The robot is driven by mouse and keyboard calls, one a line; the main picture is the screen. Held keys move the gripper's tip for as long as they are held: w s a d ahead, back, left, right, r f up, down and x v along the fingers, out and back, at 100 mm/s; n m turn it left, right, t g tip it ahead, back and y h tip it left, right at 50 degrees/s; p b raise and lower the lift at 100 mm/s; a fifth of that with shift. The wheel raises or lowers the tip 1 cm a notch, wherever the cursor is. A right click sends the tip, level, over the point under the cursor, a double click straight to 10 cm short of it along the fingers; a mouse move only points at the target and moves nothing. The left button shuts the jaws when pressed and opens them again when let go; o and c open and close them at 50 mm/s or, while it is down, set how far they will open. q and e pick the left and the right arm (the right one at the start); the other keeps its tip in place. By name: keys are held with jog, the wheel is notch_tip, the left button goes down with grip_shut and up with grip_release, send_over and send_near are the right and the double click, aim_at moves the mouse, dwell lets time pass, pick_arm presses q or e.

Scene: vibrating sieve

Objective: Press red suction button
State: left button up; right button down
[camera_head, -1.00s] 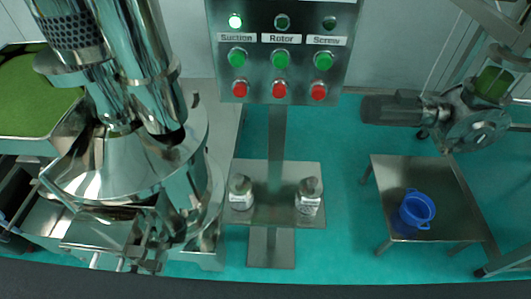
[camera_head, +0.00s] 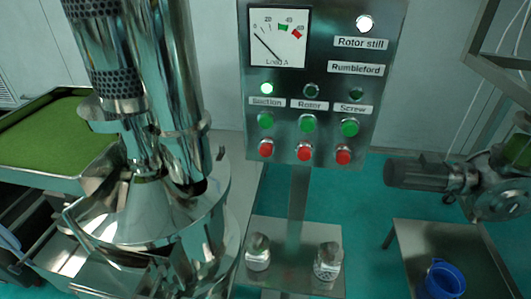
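The control panel (camera_head: 285,88) stands upright on a post near the middle of the head view. Its left column is labelled Suction. The red suction button (camera_head: 266,149) is at the bottom left of the panel, below the green suction button (camera_head: 265,121). The suction lamp (camera_head: 267,88) above them glows green. The rotor lamp (camera_head: 311,90) and screw lamp (camera_head: 356,89) are dark. The red rotor button (camera_head: 304,153) and red screw button (camera_head: 343,157) sit to the right. Neither of my grippers shows in this view.
A shiny steel sieve machine (camera_head: 140,205) stands left of the panel. A green-filled tray (camera_head: 50,130) is behind it. A motor unit (camera_head: 420,175) and a low table (camera_head: 445,240) with a blue bucket (camera_head: 441,280) are at right. A gauge (camera_head: 279,38) and a lit white lamp (camera_head: 365,23) top the panel.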

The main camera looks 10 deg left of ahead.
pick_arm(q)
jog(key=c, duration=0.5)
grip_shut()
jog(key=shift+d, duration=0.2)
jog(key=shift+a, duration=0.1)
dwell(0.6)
